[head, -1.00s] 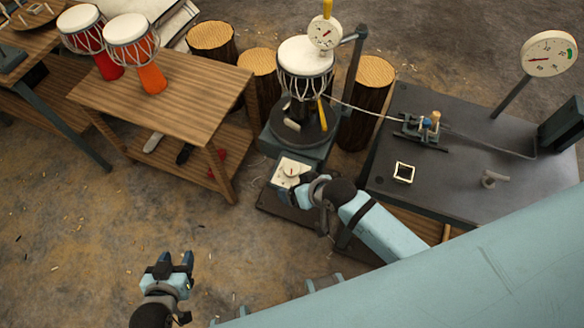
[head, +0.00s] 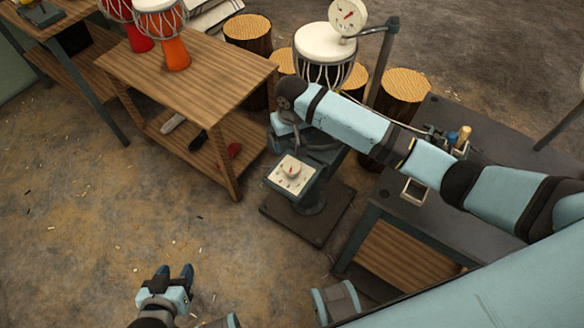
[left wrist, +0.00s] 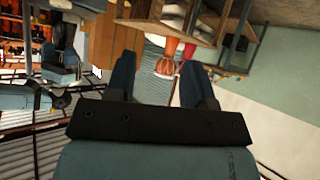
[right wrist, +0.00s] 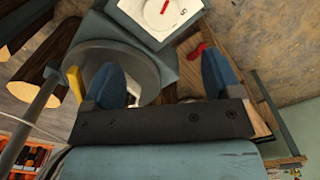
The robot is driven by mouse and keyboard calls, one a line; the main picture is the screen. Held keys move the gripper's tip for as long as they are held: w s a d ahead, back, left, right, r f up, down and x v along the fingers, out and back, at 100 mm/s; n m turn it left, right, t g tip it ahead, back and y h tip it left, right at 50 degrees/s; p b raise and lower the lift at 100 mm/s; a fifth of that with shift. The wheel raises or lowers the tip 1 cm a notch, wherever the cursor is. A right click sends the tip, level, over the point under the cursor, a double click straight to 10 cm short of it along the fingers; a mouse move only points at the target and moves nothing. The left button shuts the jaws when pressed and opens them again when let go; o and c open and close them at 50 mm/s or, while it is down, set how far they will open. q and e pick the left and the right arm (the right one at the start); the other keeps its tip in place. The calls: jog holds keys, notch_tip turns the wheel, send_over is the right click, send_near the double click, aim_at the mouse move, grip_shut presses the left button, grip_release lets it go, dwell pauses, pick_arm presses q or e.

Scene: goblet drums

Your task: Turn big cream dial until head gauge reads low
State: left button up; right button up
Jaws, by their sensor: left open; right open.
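The cream dial (head: 291,171), with a red mark, sits on a pale square panel (head: 275,180) at the front of the drum stand. Its panel also shows at the top of the right wrist view (right wrist: 140,10). The head gauge (head: 347,15) is a round white face with a red needle above the drum (head: 325,50); its reading is too small to tell. My left gripper (head: 176,272) is open and empty over bare floor.
A wooden table (head: 185,70) with red and orange drums stands left of the drum stand. Log stumps (head: 402,90) stand behind. A dark workbench (head: 450,215) with an open square frame (head: 413,192) is at the right. The floor at front left is clear.

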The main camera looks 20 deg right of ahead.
aim_at(292, 166)
notch_tip(292, 166, down, 12)
jog(key=shift+r+b, duration=0.25)
jog(key=shift+b, duration=0.8)
pick_arm(q)
jog(key=shift+f, duration=0.5)
pick_arm(e)
jog(key=shift+f, duration=0.7)
jog(key=shift+c, duration=0.2)
